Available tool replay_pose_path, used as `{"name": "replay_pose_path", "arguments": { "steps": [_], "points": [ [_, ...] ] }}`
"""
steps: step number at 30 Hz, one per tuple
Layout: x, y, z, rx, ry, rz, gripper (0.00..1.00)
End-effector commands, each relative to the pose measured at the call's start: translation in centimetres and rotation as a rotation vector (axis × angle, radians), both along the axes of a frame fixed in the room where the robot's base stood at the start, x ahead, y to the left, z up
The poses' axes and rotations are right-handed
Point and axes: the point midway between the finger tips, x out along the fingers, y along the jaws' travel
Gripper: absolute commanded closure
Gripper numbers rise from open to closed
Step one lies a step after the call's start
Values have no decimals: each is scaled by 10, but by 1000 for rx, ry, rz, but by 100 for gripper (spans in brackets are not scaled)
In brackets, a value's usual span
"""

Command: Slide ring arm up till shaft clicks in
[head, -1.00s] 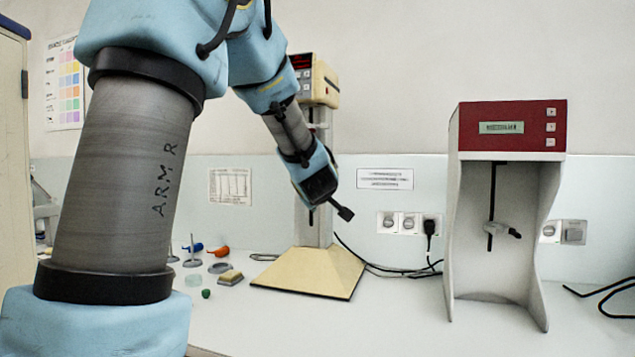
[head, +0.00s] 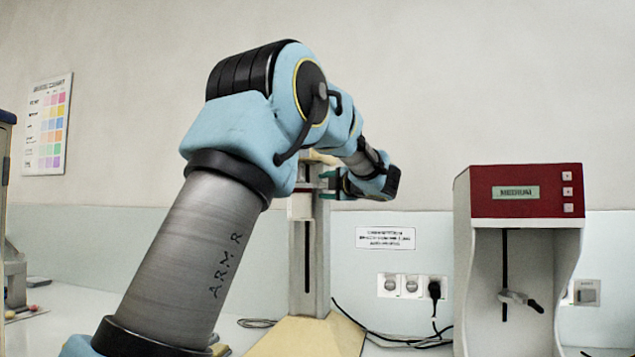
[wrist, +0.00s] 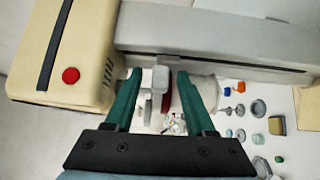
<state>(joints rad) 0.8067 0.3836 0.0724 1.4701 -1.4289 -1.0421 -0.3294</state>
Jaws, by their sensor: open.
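The cream mill has a grey column (head: 311,265) with a dark slot, on a pale yellow base (head: 300,338). Its cream head (head: 322,157) is mostly hidden behind my arm; in the wrist view the head (wrist: 75,45) with a red button is at left. My gripper (head: 328,184) is at the upper column, just below the head. In the wrist view its green fingers are open, one each side of a small light-grey block (wrist: 159,78), apparently part of the ring arm. Contact cannot be told. A dark red part and a whitish cylinder (wrist: 205,92) show beside it. The shaft is not clear.
A red-topped machine (head: 525,195) with a side lever (head: 520,300) stands at right. Small weights and coloured pieces (wrist: 257,108) lie on the bench.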

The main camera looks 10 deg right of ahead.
Motion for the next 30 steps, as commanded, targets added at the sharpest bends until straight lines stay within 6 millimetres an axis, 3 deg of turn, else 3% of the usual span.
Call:
{"name": "replay_pose_path", "arguments": {
  "steps": [3, 9, 20, 30],
  "points": [
    [20, 6, 3, 3, 1, 2, 45],
    [38, 11, 1, 1, 0, 0, 45],
    [42, 12, 0, 1, 0, -2, 46],
    [41, 12, 0, 1, 0, -1, 84]
  ]
}}
